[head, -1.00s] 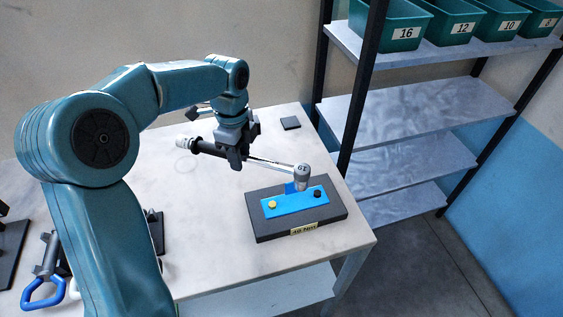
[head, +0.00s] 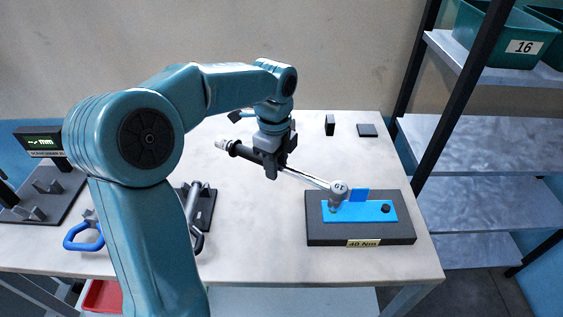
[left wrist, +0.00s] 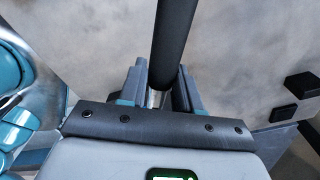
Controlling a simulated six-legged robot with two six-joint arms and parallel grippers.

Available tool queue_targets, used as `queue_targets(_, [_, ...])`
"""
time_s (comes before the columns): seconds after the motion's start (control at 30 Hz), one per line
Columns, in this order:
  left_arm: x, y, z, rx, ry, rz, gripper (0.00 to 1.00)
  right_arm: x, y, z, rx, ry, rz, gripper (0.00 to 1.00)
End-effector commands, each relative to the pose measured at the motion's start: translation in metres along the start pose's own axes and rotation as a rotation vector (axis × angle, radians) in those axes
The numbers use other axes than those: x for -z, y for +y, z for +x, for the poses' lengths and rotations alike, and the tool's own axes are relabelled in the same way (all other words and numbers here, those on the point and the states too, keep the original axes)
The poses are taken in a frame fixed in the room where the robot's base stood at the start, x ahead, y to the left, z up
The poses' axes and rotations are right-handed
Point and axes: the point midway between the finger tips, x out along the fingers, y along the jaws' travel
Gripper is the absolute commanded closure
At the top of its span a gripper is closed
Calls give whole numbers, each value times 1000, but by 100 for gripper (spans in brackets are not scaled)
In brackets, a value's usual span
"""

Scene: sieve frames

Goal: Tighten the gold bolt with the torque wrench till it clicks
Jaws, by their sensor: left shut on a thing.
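The torque wrench lies slanted in my left gripper (head: 272,164), which is shut on its black handle (head: 247,153). In the left wrist view the dark handle (left wrist: 175,40) runs between the fingers (left wrist: 165,90). The wrench's round grey head (head: 339,192) is over the left part of the blue plate (head: 362,212). The gold bolt is hidden behind that head, so I cannot tell whether the socket is seated on it. A black bolt (head: 386,208) shows at the plate's right. My right gripper is out of view.
The plate is on a dark block (head: 325,233) with a "40 Nm" label (head: 363,243). A blue-handled tool (head: 83,237) and a stand with a green display (head: 42,141) are at the left. Shelves (head: 490,145) stand at the right. Small dark pieces (head: 367,130) lie behind.

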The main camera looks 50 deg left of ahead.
Motion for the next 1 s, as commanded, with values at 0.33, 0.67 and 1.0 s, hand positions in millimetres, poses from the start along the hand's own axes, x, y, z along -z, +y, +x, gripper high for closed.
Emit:
queue_targets(0.33, [7,48,0,12,2,-326,100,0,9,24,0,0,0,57])
queue_targets(0.67, [18,73,-1,15,2,-514,100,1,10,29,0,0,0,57])
queue_targets(1.0, [19,75,-1,14,2,-533,100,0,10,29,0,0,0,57])
